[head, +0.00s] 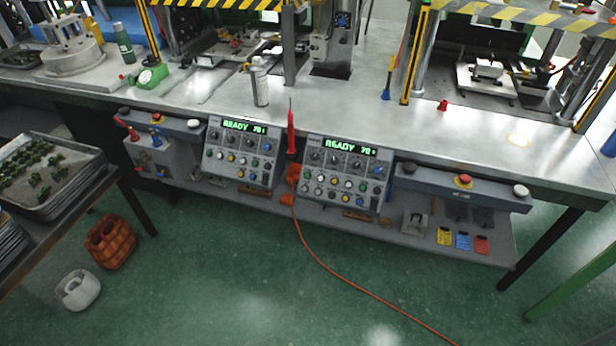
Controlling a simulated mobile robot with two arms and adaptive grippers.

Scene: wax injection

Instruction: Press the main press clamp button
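Two grey control panels stand at the bench front, a left panel (211,167) and a right panel (304,185). Each has a green lit display reading READY and a number, with rows of knobs and coloured buttons below. The labels are too small to read, so I cannot tell which button is the main press clamp button. A grey button bar (440,183) right of the panels carries a dark button (409,167), a red mushroom button (463,181) and a white button (521,190). Neither of my grippers is in view.
A metal bench (350,112) carries presses with yellow-black striped guards. A red tool (291,132) hangs between the panels, and an orange hose (330,268) runs across the green floor. A cart with trays (75,200) stands at left. A brown basket (110,242) and white container (77,290) sit on the floor.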

